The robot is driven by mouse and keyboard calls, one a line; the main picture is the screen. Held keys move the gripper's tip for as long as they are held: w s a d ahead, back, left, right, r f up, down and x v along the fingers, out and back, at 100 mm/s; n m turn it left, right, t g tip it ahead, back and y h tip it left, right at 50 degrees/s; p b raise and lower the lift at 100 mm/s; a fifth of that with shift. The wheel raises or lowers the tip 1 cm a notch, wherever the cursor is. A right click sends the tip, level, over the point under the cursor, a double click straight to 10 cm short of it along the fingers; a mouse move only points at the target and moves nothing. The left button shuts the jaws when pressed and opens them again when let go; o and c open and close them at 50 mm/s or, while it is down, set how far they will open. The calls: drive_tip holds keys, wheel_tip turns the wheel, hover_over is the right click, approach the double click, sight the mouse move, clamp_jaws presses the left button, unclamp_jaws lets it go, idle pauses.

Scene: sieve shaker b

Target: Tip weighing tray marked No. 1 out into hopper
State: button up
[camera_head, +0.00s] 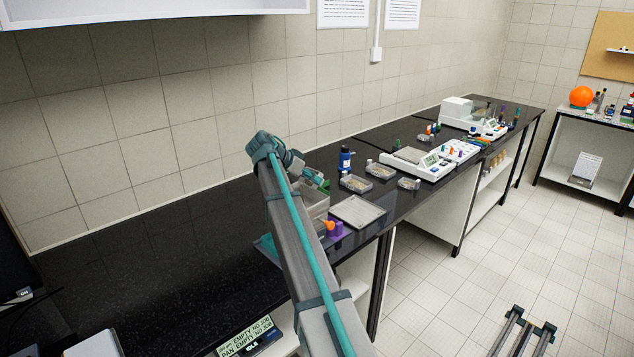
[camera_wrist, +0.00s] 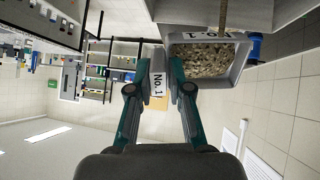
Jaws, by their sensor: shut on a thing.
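In the head view my gripper (camera_head: 318,181) is above a grey-beige open box (camera_head: 312,203), likely the hopper. My arm hides part of it, and the held tray is not clear there.
A flat pale tray (camera_head: 358,211) lies right of the box. Grain-filled trays (camera_head: 356,184) and a blue bottle (camera_head: 345,159) stand behind it. A white balance (camera_head: 415,163) is further right. An orange and purple item (camera_head: 334,228) is close to my arm. The left counter (camera_head: 150,255) is clear.

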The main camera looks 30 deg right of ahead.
drive_tip(key=a+h+b, duration=0.1)
drive_tip(key=h+b, duration=0.2)
drive_tip(key=b, duration=0.2)
drive_tip(key=a+h+b, duration=0.2)
drive_tip(key=h+b, duration=0.2)
drive_tip(key=b, duration=0.1)
drive_tip(key=a+f+h+b, duration=0.1)
drive_tip(key=h+b, duration=0.2)
drive_tip(key=b, duration=0.2)
drive_tip(key=shift+a+f+h, duration=0.1)
drive_tip(key=shift+a+h, duration=0.05)
drive_tip(key=shift+h, duration=0.15)
drive_tip(key=shift+s+a+h+b, duration=0.1)
drive_tip(key=shift+h+b, duration=0.2)
drive_tip(key=shift+b, duration=0.5)
